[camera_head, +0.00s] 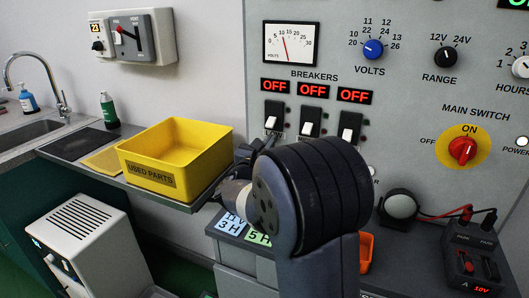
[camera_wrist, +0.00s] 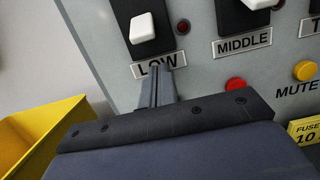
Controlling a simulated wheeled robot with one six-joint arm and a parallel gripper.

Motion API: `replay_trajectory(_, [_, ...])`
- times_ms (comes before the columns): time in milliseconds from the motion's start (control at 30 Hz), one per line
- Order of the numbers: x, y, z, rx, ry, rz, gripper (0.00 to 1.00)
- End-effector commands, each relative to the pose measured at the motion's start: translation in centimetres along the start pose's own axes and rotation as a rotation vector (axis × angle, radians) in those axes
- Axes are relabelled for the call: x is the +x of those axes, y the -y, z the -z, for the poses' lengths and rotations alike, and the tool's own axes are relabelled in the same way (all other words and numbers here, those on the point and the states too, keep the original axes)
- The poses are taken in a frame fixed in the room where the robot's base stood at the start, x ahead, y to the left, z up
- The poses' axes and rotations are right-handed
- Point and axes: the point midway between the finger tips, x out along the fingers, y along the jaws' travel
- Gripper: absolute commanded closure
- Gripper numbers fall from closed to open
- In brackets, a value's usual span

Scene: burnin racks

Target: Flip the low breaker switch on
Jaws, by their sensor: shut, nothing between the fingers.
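The low breaker switch (camera_head: 274,124) is a white rocker at the lower end of its black plate, left-most of three breakers. The display above it (camera_head: 275,86) reads OFF in red. In the wrist view the white rocker (camera_wrist: 143,28) is at the top, above the LOW label (camera_wrist: 158,66). My gripper (camera_wrist: 155,74) is shut and empty, its tips just below the rocker, overlapping the label; touching cannot be told. In the head view my arm hides most of my gripper (camera_head: 264,143) and part of the LOW label.
The middle breaker (camera_head: 310,128) and the right breaker (camera_head: 347,133) also read OFF. The red main switch knob (camera_head: 462,151) points up to ON. A yellow used parts bin (camera_head: 160,180) stands left of my arm. A red button (camera_wrist: 236,85) lies right of my gripper.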

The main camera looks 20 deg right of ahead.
Motion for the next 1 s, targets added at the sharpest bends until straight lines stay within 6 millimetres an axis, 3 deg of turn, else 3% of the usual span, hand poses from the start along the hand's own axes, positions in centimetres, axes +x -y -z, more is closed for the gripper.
replay_trajectory(33, [-0.3, -0.1, -1.1, 0.005, 0.002, -0.002, 1.0])
replay_trajectory(200, [-0.9, 0.0, -2.4, 0.003, 0.001, -0.001, 1.0])
replay_trajectory(1000, [-1.2, 0.0, -3.0, 0.002, -0.048, -0.002, 1.0])
